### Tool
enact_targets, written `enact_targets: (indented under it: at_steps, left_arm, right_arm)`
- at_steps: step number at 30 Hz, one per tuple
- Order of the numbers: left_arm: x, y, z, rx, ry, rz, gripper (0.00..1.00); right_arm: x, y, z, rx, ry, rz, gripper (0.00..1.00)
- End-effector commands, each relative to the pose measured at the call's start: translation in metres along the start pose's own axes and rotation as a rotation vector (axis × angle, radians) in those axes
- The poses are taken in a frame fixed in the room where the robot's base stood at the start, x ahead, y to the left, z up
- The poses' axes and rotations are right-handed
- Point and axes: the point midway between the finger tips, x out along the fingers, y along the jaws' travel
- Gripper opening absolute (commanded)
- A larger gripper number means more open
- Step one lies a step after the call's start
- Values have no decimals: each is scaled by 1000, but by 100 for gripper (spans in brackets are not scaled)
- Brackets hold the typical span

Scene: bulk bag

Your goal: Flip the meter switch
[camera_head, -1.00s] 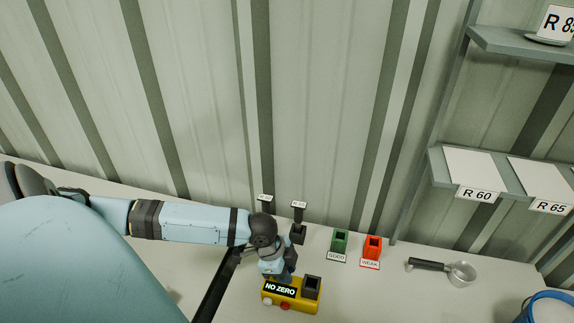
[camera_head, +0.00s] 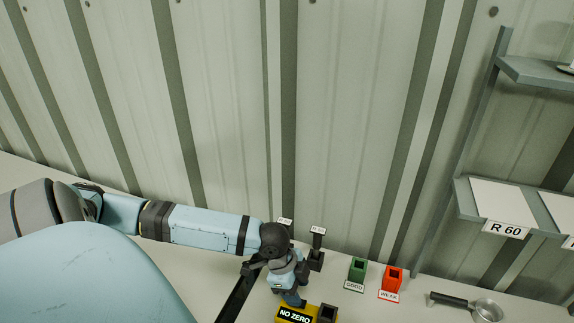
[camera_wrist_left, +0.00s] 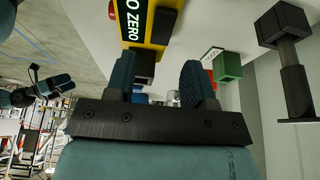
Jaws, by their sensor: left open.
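The yellow meter (camera_head: 311,317) with a "NO ZERO" display stands on the bench, cut off by the bottom edge of the head view. It also shows at the top of the left wrist view (camera_wrist_left: 156,36), with a bit of red at its edge. I cannot make out the switch clearly. My left gripper (camera_head: 293,299) is just behind the meter in the head view. In the left wrist view, its two dark fingers (camera_wrist_left: 158,82) are apart, with nothing held between them. A dark, blue-tipped shape at that view's left may be my right gripper; its jaws are unclear.
A green "GOOD" box (camera_head: 357,270) and a red "WEAK" box (camera_head: 391,279) stand to the right of the meter. A dark labelled post (camera_head: 317,258) stands close behind the left gripper. A handled metal pan (camera_head: 486,309) lies farther right, below a shelf (camera_head: 500,210).

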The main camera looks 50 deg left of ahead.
Motion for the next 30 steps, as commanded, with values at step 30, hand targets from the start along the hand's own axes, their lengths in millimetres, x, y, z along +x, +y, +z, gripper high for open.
enact_targets:
  at_steps: [30]
  left_arm:
    - [-98,0,0,0,0,0,49]
  right_arm:
    - [5,-3,7,3,0,-5,97]
